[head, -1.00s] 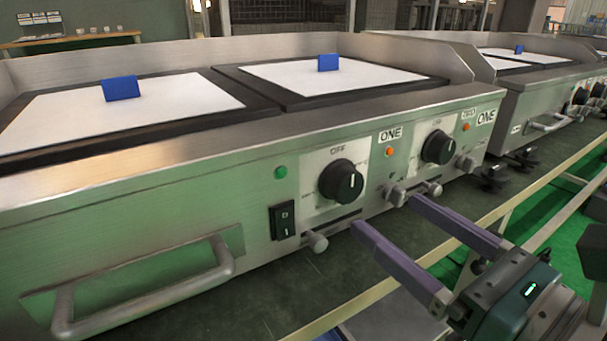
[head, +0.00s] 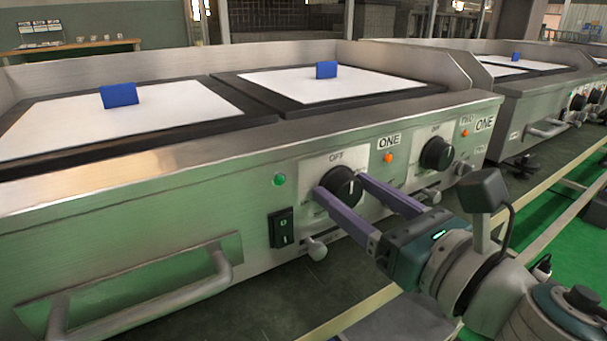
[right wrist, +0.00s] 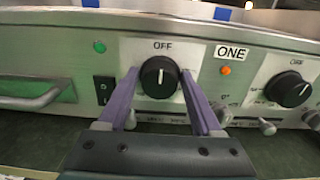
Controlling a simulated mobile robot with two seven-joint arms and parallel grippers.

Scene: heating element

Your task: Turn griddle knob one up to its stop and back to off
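The griddle knob (head: 342,186) beside the ONE label (head: 389,140) is round and black, on a white dial plate marked OFF. Its white line looks upright under OFF in the right wrist view, where the knob (right wrist: 160,77) is near the middle. My right gripper (head: 340,184) is at the front panel with its two purple fingers on either side of this knob. In the right wrist view a small gap seems to show between the fingers (right wrist: 159,78) and the knob, so the gripper looks open around it. My left gripper is not in view.
A second black knob (head: 437,153) is to the right, near the TWO label (head: 467,118). A rocker switch (head: 282,227), a green lamp (head: 279,180), an orange lamp (head: 388,158) and a drawer handle (head: 150,290) are on the panel. A small metal lever (head: 317,249) sticks out below.

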